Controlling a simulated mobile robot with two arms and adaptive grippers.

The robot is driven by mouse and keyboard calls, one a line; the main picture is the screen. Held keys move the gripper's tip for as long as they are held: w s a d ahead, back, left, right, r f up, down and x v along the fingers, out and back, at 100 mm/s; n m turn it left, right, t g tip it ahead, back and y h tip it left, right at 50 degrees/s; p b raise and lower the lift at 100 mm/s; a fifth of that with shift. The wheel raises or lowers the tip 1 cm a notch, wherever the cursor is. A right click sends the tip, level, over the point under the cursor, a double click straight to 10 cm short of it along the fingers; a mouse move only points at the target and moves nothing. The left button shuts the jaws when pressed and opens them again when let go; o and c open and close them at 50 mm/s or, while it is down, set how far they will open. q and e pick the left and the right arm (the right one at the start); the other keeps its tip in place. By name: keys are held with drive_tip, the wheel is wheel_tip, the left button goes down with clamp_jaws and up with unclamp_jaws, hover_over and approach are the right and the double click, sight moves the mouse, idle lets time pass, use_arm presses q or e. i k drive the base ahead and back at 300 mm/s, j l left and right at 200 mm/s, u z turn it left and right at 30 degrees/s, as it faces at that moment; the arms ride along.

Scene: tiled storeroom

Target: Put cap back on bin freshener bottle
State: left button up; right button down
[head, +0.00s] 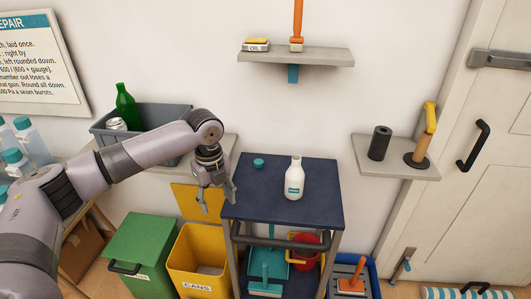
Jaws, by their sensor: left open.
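The white bottle (294,179) with a teal label stands upright on the dark blue top of a small cart (318,211). No cap shows on its neck. A small teal cap (258,163) lies on the cart top, left of the bottle and near the back left corner. My left gripper (218,200) is open and empty, pointing down beside the cart's left edge. It is apart from both the cap and the bottle. My right gripper is not in view.
A grey bin (165,117) with a green bottle stands on the shelf behind my left arm. Green (146,243) and yellow (190,257) bins stand on the floor left of the cart. A wall shelf (297,57) hangs above. Most of the cart top is clear.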

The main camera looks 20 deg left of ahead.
sight(294, 175)
drive_tip(key=i, duration=0.95)
